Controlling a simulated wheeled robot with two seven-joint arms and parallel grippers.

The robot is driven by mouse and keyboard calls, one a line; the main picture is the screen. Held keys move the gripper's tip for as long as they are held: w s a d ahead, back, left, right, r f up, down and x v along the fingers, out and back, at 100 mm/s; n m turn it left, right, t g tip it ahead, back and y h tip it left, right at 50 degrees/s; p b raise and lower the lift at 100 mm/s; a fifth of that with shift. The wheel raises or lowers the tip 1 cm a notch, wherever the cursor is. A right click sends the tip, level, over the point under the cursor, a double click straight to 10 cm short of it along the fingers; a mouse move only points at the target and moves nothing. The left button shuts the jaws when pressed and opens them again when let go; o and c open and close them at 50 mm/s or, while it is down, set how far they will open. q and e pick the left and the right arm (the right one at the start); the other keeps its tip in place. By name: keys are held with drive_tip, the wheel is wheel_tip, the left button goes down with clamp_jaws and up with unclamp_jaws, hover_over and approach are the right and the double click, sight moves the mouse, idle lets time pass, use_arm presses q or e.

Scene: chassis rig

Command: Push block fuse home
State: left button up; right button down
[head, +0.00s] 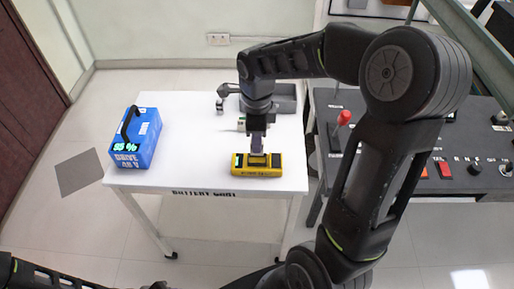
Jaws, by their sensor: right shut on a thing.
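A yellow block with dark ends (238,168) lies lengthwise near the front edge of the white cart top. My right gripper (257,153) points straight down at the middle of this block. It is shut on a small greyish-purple piece, which I take to be the block fuse (257,160). The fingers cover most of that piece, and I cannot tell how deep it sits in the yellow block. My left gripper is not in view; only part of the left arm shows at the bottom left.
A grey tray (287,105) and a small grey fixture (222,98) are at the back. A control panel (465,125) with a red-knobbed lever (344,117) stands right. The cart's middle (190,130) is clear.

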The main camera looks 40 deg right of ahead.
drive_tip(key=shift+f, duration=0.1)
drive_tip(key=shift+f, duration=1.75)
drive_tip(key=shift+f, duration=0.2)
drive_tip(key=c, duration=1.3)
unclamp_jaws()
drive_tip(key=shift+c, duration=0.2)
drive_tip(key=shift+r, duration=0.1)
wheel_tip(320, 180, up, 12)
drive_tip(key=shift+r, duration=0.1)
